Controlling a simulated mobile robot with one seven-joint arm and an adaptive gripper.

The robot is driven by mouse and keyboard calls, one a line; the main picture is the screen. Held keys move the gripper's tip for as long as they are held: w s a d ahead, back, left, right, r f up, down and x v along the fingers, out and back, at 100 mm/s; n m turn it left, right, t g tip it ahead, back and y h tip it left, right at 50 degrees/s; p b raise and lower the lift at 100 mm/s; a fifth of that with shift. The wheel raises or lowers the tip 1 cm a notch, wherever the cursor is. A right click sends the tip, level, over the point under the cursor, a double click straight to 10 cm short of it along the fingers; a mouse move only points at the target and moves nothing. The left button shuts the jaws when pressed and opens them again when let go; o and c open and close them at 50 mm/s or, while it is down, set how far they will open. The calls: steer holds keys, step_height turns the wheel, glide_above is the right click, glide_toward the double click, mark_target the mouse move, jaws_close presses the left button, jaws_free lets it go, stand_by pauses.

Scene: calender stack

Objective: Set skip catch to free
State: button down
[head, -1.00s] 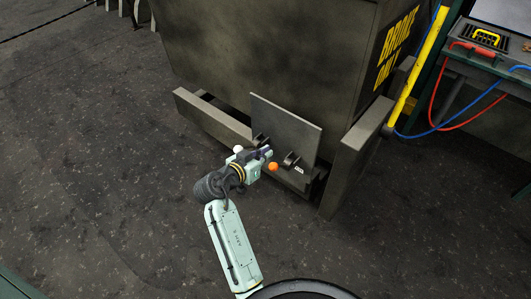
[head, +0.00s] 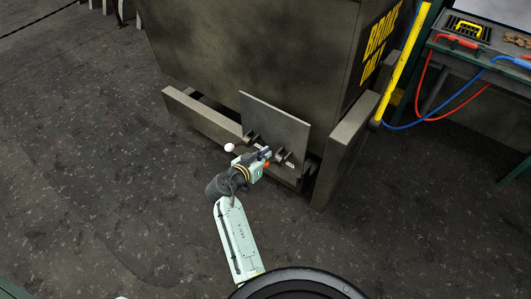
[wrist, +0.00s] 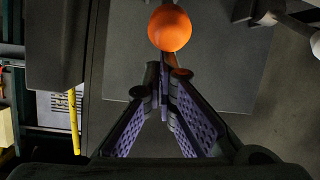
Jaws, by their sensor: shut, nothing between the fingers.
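The skip (head: 250,60) is a large dark grey bin with yellow lettering on its side. A flat grey plate (head: 275,122) stands at its lower front, with small dark brackets and a white label below. An orange ball knob (head: 267,164) shows partly behind my gripper; it is whole in the wrist view (wrist: 169,28), just beyond the fingertips. A white ball (head: 229,147) sits left of my gripper. My gripper (head: 267,152) is shut and empty in front of the plate. In the wrist view its fingertips (wrist: 163,85) meet just below the orange knob; I cannot tell whether they touch it.
Thick grey beams (head: 342,150) flank the plate at the skip's base. A yellow post (head: 405,65) stands at right, beside a bench (head: 480,55) with red and blue cables. The dark floor (head: 100,180) at left is open.

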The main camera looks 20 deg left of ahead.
steer(key=f+b, duration=0.1)
steer(key=s+b, duration=0.1)
steer(key=shift+s+a+f+b, duration=0.15)
steer(key=shift+a+f+b, duration=0.1)
steer(key=shift+f+b, duration=0.15)
steer(key=shift+s+a+f+b, duration=0.1)
steer(key=shift+s+b, duration=0.3)
steer(key=shift+s, duration=0.05)
